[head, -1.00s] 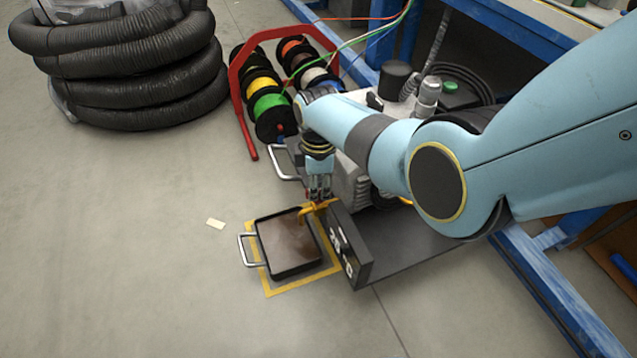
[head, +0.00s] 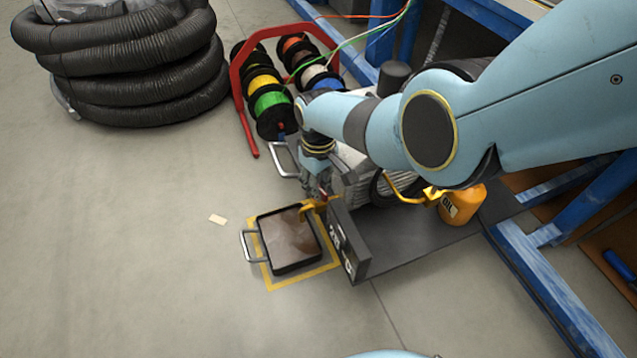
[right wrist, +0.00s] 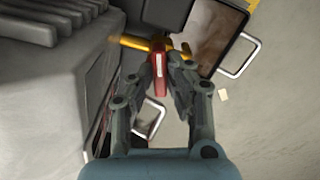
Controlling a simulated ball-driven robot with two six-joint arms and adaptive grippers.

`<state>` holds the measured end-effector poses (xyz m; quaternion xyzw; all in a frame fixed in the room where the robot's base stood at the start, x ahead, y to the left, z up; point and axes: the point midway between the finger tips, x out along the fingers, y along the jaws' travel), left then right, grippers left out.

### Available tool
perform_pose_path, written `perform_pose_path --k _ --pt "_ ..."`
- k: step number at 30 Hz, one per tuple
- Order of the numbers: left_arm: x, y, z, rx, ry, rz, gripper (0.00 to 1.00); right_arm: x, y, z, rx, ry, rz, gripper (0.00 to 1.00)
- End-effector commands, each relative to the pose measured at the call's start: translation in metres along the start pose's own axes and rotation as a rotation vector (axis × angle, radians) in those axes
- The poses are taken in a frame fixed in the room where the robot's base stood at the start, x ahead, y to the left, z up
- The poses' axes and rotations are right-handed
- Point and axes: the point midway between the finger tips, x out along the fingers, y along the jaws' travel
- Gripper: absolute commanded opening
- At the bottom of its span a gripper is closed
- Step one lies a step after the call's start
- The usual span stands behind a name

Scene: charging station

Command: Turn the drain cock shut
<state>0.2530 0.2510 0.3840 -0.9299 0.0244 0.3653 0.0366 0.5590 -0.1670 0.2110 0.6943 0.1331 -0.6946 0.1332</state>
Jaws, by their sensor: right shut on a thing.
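The drain cock is a yellow spout (head: 309,210) at the corner of the dark machine base, with its outlet over the drip tray. In the right wrist view its yellow body (right wrist: 133,42) runs sideways, and its red lever (right wrist: 158,72) with a white stripe lies roughly crosswise to it. My right gripper (right wrist: 165,80) is shut on the red lever. In the head view my right gripper (head: 318,196) reaches down at a tilt to the cock, and its fingers hide the lever. My left gripper is out of view.
A black drip tray (head: 262,252) with brown liquid and a metal handle stands in a yellow floor frame (head: 287,283). Cable reels on a red rack (head: 246,120), an orange oil can (head: 463,204) and blue bench legs (head: 530,285) stand around.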

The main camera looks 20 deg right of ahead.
Motion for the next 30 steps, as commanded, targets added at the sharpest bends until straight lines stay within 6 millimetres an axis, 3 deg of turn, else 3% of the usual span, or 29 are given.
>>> perform_pose_path --k 12,30 --pt "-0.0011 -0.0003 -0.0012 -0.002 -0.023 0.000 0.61 -0.0002 0.0003 -0.0006 0.277 0.002 0.000 0.00" --pt "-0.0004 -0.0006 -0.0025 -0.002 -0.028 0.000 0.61 0.0001 0.0004 -0.0005 0.363 0.002 0.000 0.00"
